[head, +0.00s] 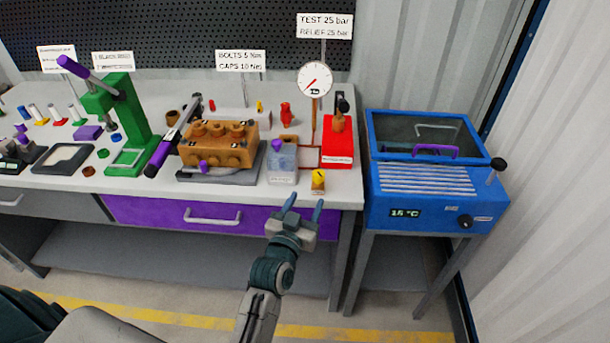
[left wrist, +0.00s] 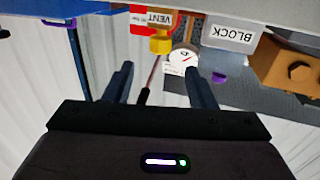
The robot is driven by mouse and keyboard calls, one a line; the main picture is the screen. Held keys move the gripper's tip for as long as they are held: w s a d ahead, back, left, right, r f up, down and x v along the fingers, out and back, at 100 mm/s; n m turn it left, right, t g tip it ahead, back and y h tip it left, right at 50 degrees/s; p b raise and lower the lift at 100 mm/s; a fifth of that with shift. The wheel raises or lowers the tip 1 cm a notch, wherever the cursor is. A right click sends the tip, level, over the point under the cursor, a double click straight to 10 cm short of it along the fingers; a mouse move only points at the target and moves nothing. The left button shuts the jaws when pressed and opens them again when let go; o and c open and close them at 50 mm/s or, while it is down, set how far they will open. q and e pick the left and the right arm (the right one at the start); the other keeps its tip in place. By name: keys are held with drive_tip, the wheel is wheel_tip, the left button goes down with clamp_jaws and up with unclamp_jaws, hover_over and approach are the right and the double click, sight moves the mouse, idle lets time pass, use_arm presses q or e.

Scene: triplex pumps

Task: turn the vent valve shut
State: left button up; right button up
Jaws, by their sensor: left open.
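The vent valve (head: 318,181) is a small yellow fitting at the front right edge of the bench. In the left wrist view, which looks upside down, the yellow valve (left wrist: 160,44) sits beside a white label reading VENT (left wrist: 158,18). My left gripper (head: 306,205) is open and empty, just in front of the bench edge and close below the valve in the head view. In the left wrist view its two fingers (left wrist: 159,82) stand apart, with the valve beyond and between them, not touched. The valve's exact turn angle is too small to tell. My right gripper is not in view.
A clear container (head: 282,165) labelled BLOCK stands left of the valve, beside the brown pump block (head: 218,147). A red unit (head: 337,150) and a pressure gauge (head: 315,79) stand behind. A blue bath (head: 420,205) is at the right. Space before the bench is free.

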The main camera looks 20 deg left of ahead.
sight(317, 180)
use_arm(q)
drive_tip(key=w+b, duration=0.2)
drive_tip(key=w, duration=0.3)
drive_tip(key=shift+w+f, duration=0.1)
drive_tip(key=shift+w, duration=0.3)
drive_tip(key=w+b, duration=0.2)
drive_tip(key=w, duration=0.1)
drive_tip(key=shift+w, duration=0.3)
drive_tip(key=shift+w+a+b, duration=0.1)
drive_tip(key=shift+w+b, duration=0.2)
drive_tip(key=shift+w, duration=0.4)
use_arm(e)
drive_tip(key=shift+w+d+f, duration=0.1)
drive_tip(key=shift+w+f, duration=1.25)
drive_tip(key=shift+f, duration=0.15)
use_arm(q)
drive_tip(key=c, duration=1)
